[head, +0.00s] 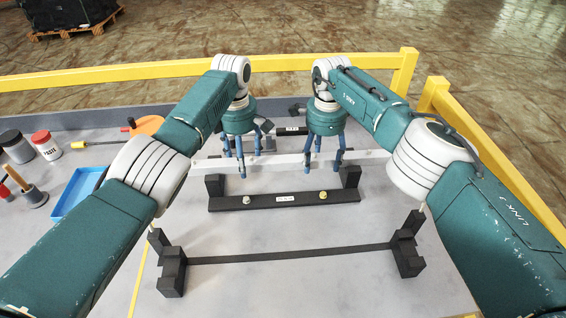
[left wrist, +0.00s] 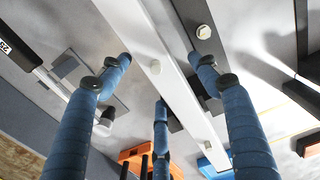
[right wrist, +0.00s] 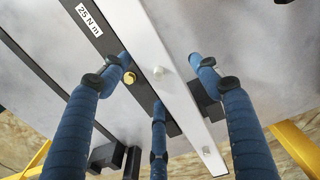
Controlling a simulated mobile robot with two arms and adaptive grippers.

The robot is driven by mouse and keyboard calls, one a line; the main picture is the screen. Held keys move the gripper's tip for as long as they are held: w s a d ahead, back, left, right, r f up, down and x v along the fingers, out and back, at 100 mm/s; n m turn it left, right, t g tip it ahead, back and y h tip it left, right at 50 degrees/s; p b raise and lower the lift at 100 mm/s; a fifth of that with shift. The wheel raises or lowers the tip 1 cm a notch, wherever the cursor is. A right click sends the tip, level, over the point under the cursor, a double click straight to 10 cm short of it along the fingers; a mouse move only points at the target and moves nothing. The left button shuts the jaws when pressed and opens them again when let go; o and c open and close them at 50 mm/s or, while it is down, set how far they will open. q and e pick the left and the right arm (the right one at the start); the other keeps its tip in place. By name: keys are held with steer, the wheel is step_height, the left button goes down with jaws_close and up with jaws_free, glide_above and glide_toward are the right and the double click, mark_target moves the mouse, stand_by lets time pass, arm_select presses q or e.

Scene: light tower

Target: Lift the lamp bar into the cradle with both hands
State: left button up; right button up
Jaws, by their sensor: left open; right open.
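The lamp bar, a long pale bar (head: 362,156), lies crosswise at mid-table. My left gripper (head: 243,160) and right gripper (head: 322,155) hang over it, fingers pointing down and spread, both open. In the left wrist view the bar (left wrist: 187,92) runs between the spread fingers; in the right wrist view the bar (right wrist: 182,103) does too. Whether any finger touches it cannot be told. Nearer in the head view is a black labelled rack (head: 250,203) with end posts and two small knobs. Nearest is a black stand (head: 300,255) with stepped posts. Which is the cradle is unclear.
A blue tray (head: 72,192), a red-lidded jar (head: 46,145), a dark jar (head: 16,146) and an orange round item (head: 146,126) are at the left. A yellow rail (head: 150,70) borders the back and right. The tabletop between rack and stand is clear.

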arm_select(q)
steer(key=shift+c, duration=0.5)
arm_select(e)
steer(key=shift+c, duration=0.5)
